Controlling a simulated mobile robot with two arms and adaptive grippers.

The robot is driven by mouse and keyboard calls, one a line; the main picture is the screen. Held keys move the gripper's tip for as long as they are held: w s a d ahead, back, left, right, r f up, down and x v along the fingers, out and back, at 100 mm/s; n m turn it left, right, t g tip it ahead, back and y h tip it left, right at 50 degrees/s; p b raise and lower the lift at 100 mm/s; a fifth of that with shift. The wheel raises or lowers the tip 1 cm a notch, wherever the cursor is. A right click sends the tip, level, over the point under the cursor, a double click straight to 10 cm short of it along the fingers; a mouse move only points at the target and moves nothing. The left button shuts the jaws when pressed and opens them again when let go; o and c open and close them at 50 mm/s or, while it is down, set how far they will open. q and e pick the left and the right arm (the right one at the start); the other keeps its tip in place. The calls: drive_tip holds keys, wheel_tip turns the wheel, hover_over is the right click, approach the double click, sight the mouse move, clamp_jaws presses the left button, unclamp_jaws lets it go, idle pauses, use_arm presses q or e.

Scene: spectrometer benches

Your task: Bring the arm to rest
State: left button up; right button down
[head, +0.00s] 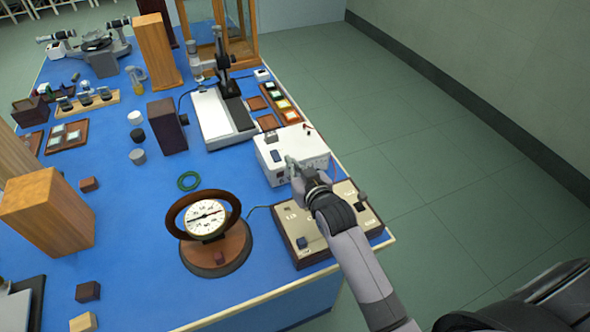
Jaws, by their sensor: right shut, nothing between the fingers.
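My right arm comes in from the lower right of the head view. My right gripper (293,165) is shut and empty. In the picture it overlaps the front of a white instrument box (272,152) near the bench's right edge; I cannot tell whether it touches the box. My right wrist covers part of a brown-framed switch panel (300,229) on the bench. My left gripper is not in view.
The blue bench (150,210) carries a round dial meter (206,220) on a wooden base, a green ring (188,181), wooden blocks (50,213) and a microscope-like stand (226,110). Green floor (410,150) to the right of the bench is clear up to the wall.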

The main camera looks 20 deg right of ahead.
drive_tip(key=shift+s+r, duration=0.1)
drive_tip(key=shift+s, duration=0.6)
